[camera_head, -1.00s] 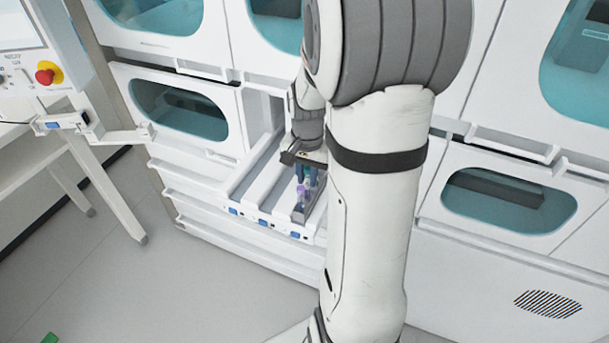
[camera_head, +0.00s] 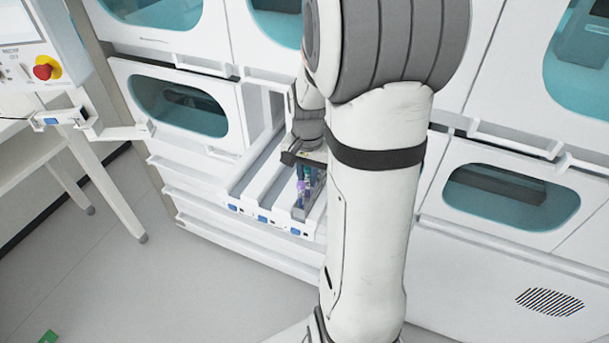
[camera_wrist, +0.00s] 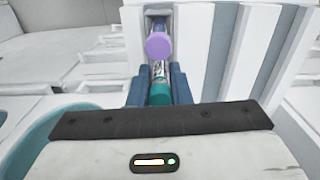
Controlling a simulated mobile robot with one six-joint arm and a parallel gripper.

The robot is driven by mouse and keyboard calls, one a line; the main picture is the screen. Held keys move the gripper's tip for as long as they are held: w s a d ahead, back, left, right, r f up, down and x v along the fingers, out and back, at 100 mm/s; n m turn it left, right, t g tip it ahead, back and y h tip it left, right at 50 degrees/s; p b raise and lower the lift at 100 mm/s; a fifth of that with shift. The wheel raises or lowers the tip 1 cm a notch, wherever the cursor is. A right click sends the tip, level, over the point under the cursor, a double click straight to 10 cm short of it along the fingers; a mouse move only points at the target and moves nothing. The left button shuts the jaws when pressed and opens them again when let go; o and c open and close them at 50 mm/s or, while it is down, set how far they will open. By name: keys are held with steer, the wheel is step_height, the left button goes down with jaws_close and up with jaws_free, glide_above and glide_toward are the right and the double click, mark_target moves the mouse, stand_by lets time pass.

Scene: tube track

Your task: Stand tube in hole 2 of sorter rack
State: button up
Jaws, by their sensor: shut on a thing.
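My gripper (camera_head: 306,170) points down over the right-hand lane of a pulled-out white tray; its blue fingers show in the wrist view (camera_wrist: 159,92). They are shut on a tube with a teal cap (camera_wrist: 160,92). A purple-capped tube (camera_head: 300,188) stands just in front of the held tube, towards the lane's front end. Its round purple cap also shows in the wrist view (camera_wrist: 158,46), beyond the fingers. A narrow grey rack (camera_head: 313,211) sits in this lane, partly hidden by my arm. Its holes and the held tube's lower end are hidden.
The white tray has several parallel lanes; the left lane (camera_head: 252,190) looks empty. White cabinets with teal windows (camera_head: 178,105) stand around it. A white table (camera_head: 72,150) and a red stop button (camera_head: 46,68) are at the left. The floor in front is mostly clear.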

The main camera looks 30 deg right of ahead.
steer(key=o, duration=0.9)
steer(key=shift+r, duration=0.1)
step_height(320, 180, up, 8)
steer(key=shift+f, duration=0.15)
stand_by(0.9)
